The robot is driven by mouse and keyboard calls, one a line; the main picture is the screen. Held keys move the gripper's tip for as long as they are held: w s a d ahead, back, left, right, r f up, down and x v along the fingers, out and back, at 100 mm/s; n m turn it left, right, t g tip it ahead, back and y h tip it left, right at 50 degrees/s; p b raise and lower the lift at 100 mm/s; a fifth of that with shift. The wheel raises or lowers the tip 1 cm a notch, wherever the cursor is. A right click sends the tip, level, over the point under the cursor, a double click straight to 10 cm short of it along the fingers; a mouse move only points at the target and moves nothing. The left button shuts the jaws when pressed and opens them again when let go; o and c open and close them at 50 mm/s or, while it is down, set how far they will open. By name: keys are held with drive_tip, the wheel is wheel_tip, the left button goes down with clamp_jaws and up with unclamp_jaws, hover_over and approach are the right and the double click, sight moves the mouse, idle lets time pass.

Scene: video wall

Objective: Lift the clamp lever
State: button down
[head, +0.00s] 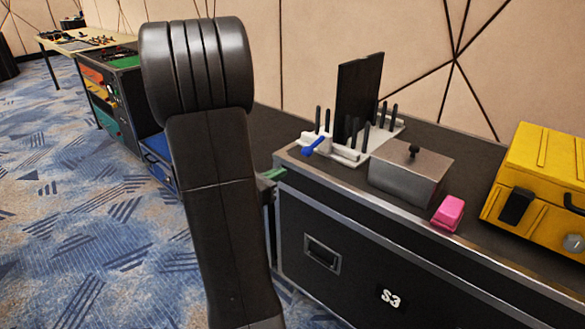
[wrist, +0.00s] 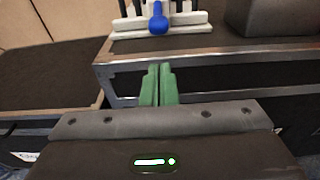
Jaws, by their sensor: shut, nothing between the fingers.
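The blue clamp lever (head: 314,146) sits at the front left of a white fixture (head: 346,153) on top of the black flight case. In the wrist view the lever (wrist: 158,18) points towards me, at the front of the white fixture (wrist: 185,30). My gripper (wrist: 158,72) has green fingers, closed together with nothing between them. It is in front of the case's metal edge, short of the lever and apart from it. In the head view only the green fingers (head: 273,174) show beside the case corner; my arm hides the rest.
A black panel (head: 358,95) stands upright in the fixture among several black pegs. A grey metal box (head: 411,171), a pink block (head: 448,213) and a yellow case (head: 540,185) stand to the right. The metal-edged flight case (head: 345,262) is below. Another dark case top (wrist: 50,75) lies left.

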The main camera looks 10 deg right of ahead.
sight(304, 151)
drive_tip(key=b+x, duration=0.2)
drive_tip(key=x, duration=0.7)
drive_tip(key=shift+w+d, duration=0.2)
drive_tip(key=shift+d, duration=0.1)
drive_tip(key=shift+r+p, duration=0.15)
drive_tip(key=shift+p, duration=0.15)
drive_tip(key=shift+a+r+y+p, duration=0.1)
drive_tip(key=shift+r+y+p, duration=0.15)
drive_tip(key=shift+p, duration=0.35)
drive_tip(key=shift+s, duration=0.1)
drive_tip(key=r+g+y+p, duration=0.1)
drive_tip(key=r+p, duration=0.1)
drive_tip(key=p, duration=0.2)
drive_tip(key=shift+a, duration=0.15)
drive_tip(key=p, duration=0.2)
drive_tip(key=r+g+y+p, duration=0.1)
drive_tip(key=p, duration=0.2)
drive_tip(key=shift+s+a+r+y, duration=0.1)
drive_tip(key=shift+s+r+y, duration=0.05)
drive_tip(key=shift+r+y, duration=0.15)
drive_tip(key=r+g+y+p, duration=0.1)
drive_tip(key=p, duration=0.4)
drive_tip(key=shift+r+g+y, duration=0.25)
drive_tip(key=shift+g, duration=0.05)
drive_tip(key=y+p, duration=0.1)
drive_tip(key=p, duration=0.3)
drive_tip(key=shift+r+g, duration=0.4)
drive_tip(key=shift+r+p, duration=0.1)
drive_tip(key=shift+p, duration=0.65)
